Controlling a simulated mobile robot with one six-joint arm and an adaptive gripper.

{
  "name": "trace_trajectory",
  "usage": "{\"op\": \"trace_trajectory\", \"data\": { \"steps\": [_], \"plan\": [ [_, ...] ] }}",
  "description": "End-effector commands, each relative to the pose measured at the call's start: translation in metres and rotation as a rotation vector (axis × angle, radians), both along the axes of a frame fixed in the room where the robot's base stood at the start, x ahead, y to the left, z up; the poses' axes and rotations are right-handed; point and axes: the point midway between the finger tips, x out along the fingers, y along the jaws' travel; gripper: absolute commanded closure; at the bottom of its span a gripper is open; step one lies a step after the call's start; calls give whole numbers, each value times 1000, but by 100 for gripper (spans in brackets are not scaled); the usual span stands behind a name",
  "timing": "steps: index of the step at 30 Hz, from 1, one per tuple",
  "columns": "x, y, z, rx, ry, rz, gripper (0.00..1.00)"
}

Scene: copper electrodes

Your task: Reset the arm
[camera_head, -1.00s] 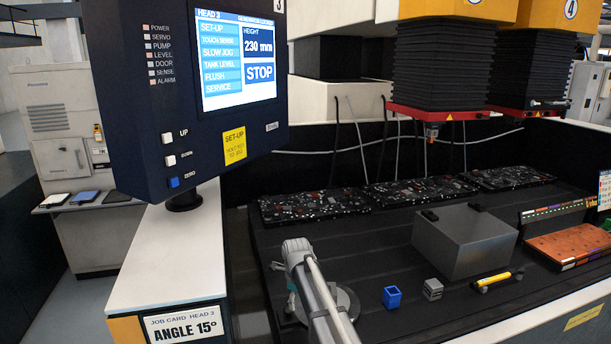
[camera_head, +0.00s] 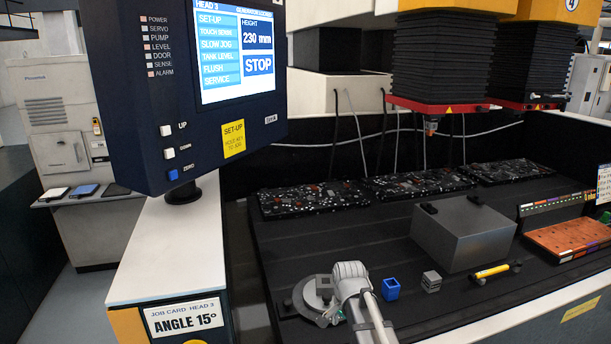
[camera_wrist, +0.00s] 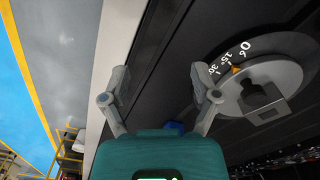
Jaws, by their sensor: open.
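In the wrist view my gripper (camera_wrist: 158,72) is open, its two grey fingers spread with nothing between them. A round grey dial (camera_wrist: 296,62) with white angle marks and an orange pointer lies to the right of the fingers, apart from them. The dial also shows in the head view (camera_head: 313,306) on the black bed, partly covered by my arm. My arm (camera_head: 350,275) rises from the lower edge there; I cannot make out the fingers in that view.
A blue open cube (camera_head: 390,290), a small grey block (camera_head: 431,281) and a yellow-handled tool (camera_head: 492,271) lie right of my arm. Behind them stands a large grey block (camera_head: 463,240). The control panel (camera_head: 190,100) overhangs at left. A red-edged machine head (camera_head: 440,104) hangs above.

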Motion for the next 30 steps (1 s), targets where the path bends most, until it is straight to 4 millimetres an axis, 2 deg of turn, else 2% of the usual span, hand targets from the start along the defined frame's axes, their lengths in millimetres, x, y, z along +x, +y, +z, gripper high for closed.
{"op": "trace_trajectory", "data": {
  "steps": [1,15,21,30],
  "plan": [
    [-13,-7,0,0,0,56,21],
    [-82,-51,0,-1,1,625,21],
    [-97,-60,0,-1,1,763,21],
    [-99,-62,0,-1,1,797,21]
  ]
}}
